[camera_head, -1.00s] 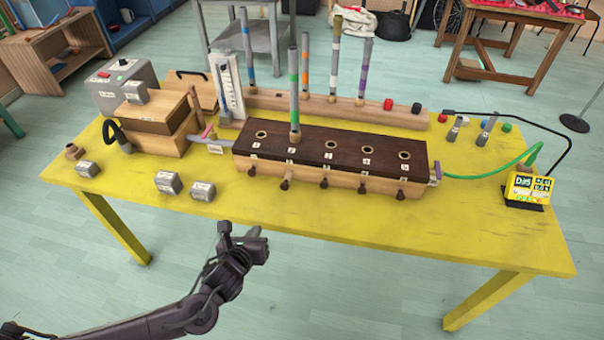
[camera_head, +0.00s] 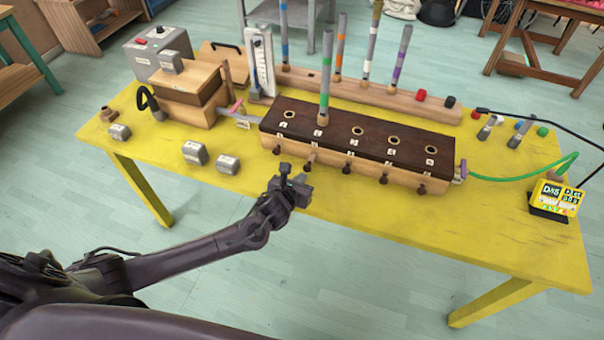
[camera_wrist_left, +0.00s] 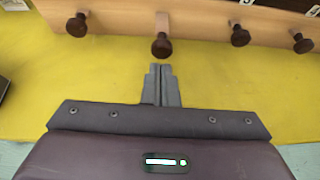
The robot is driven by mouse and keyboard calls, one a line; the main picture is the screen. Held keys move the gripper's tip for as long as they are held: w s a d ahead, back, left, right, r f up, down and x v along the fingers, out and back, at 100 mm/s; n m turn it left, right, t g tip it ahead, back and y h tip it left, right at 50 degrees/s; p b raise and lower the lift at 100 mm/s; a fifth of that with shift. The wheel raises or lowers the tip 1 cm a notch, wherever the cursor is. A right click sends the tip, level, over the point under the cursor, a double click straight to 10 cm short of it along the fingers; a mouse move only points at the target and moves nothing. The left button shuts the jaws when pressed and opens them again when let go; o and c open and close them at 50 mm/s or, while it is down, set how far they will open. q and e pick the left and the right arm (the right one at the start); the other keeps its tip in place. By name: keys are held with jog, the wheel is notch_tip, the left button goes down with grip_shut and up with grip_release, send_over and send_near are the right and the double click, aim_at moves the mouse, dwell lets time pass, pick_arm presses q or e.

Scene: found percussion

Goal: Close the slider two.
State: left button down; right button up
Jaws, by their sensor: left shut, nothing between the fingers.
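The long wooden chest with a dark top (camera_head: 372,142) stands on the yellow table, with a row of dark knobs along its front. The second knob from the left, slider two (camera_head: 308,162), sticks out on a longer pale stem than its neighbours. It also shows in the left wrist view (camera_wrist_left: 161,46), top centre. My left gripper (camera_head: 302,186) is in front of the chest, near this knob. In the left wrist view its shut, empty fingers (camera_wrist_left: 161,72) point at the knob, with a small gap between. My right gripper is out of view.
A grey pipe with a green band (camera_head: 325,85) stands in the second hole. More pipes stand in a rack (camera_head: 400,95) behind. Grey weights (camera_head: 195,152) and a wooden bellows box (camera_head: 188,85) are at the left; a yellow display (camera_head: 556,198) is at the right. The front table strip is clear.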

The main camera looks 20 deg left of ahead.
pick_arm(q)
jog(key=shift+w+d, duration=0.1)
jog(key=shift+w, duration=0.55)
